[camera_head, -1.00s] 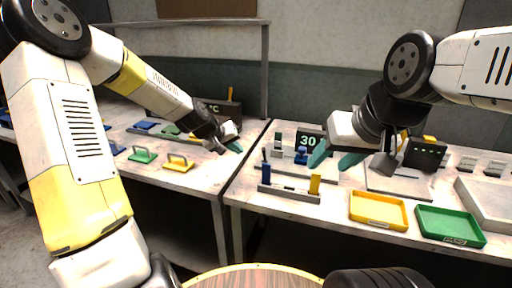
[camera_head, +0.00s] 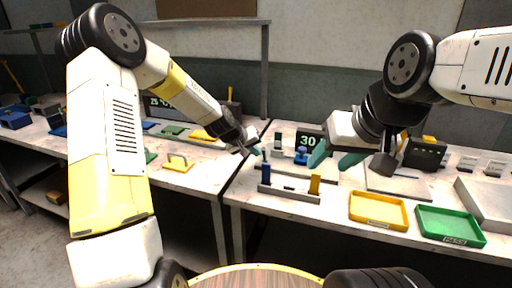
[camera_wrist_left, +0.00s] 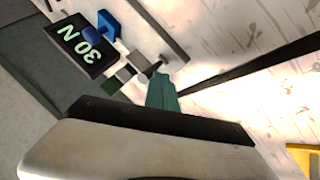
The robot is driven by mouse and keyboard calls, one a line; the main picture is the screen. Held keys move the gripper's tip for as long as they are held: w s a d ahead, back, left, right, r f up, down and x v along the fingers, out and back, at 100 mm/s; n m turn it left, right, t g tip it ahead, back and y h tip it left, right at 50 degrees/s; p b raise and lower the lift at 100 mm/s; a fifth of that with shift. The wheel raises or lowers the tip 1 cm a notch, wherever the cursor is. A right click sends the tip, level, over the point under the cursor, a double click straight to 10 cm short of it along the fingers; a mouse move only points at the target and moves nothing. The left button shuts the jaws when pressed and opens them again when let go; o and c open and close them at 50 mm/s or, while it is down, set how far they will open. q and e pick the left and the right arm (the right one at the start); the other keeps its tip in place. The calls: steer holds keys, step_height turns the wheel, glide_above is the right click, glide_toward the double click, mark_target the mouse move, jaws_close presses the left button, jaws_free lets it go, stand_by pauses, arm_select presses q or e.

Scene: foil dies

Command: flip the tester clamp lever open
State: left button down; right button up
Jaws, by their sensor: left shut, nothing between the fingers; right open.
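A tester with a black "30 N" display (camera_head: 309,141) stands on the right-hand bench, with a blue block (camera_head: 301,155) in front of it. A small grey and green upright block (camera_head: 278,143) stands left of the display. In the left wrist view the display (camera_wrist_left: 80,46), the blue block (camera_wrist_left: 108,25) and small grey-green pieces (camera_wrist_left: 126,74) lie just beyond my fingertips. I cannot tell which piece is the clamp lever. My left gripper (camera_head: 252,150) is shut and empty, left of the grey-green block; its teal fingers show in the wrist view (camera_wrist_left: 161,92).
A grey rack (camera_head: 290,193) with a blue and a yellow post stands at the bench's front edge. A yellow tray (camera_head: 378,211) and a green tray (camera_head: 450,226) lie to the right. A gap separates the two benches. A yellow-handled piece (camera_head: 178,164) is on the left bench.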

arm_select(q)
steer(key=shift+w+d+r+g, duration=0.25)
steer(key=shift+w+g, duration=0.15)
steer(key=shift+g, duration=0.2)
stand_by(0.3)
steer(key=shift+w+d+r+g+y, duration=0.1)
steer(key=shift+w+r+g+y, duration=0.1)
steer(key=shift+w+g+y, duration=0.25)
steer(key=shift+w+d+r+n+g+y, duration=0.15)
steer(key=shift+w+g, duration=0.15)
steer(key=shift+g, duration=0.15)
steer(key=shift+w+d+n+g+y, duration=0.15)
steer(key=shift+w+g, duration=0.1)
steer(key=shift+g, duration=0.15)
steer(key=shift+w, duration=0.5)
steer(key=shift+r, duration=0.85)
steer(key=shift+a, duration=0.1)
